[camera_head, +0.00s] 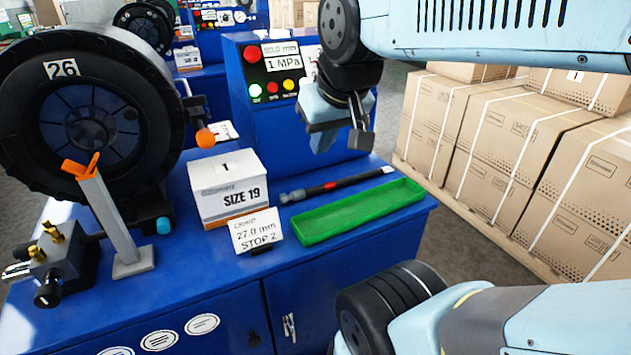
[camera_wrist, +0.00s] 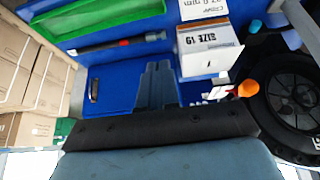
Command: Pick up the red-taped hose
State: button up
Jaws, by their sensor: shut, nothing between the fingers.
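The red-taped hose (camera_head: 335,186) is a thin black hose with a metal fitting at its left end and a red band near its middle. It lies on the blue bench top behind the green tray (camera_head: 360,218). In the wrist view the hose (camera_wrist: 120,43) shows whole, with its red band, beside the tray. My gripper (camera_head: 358,136) is shut and empty, above the bench and behind the hose in the head view, apart from it.
A white SIZE 19 box (camera_head: 228,187) and a 27.0 mm card (camera_head: 257,231) stand left of the hose. A large black reel (camera_head: 30,130) and a grey post (camera_head: 108,222) stand further left. A control panel (camera_head: 283,75) rises behind. Stacked cartons (camera_head: 530,150) stand right.

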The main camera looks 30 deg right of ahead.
aim_at(294, 195)
jog(key=k, duration=0.45)
jog(key=u, duration=1.15)
jog(key=k, duration=0.95)
jog(key=z, duration=1.15)
jog(key=i, duration=1)
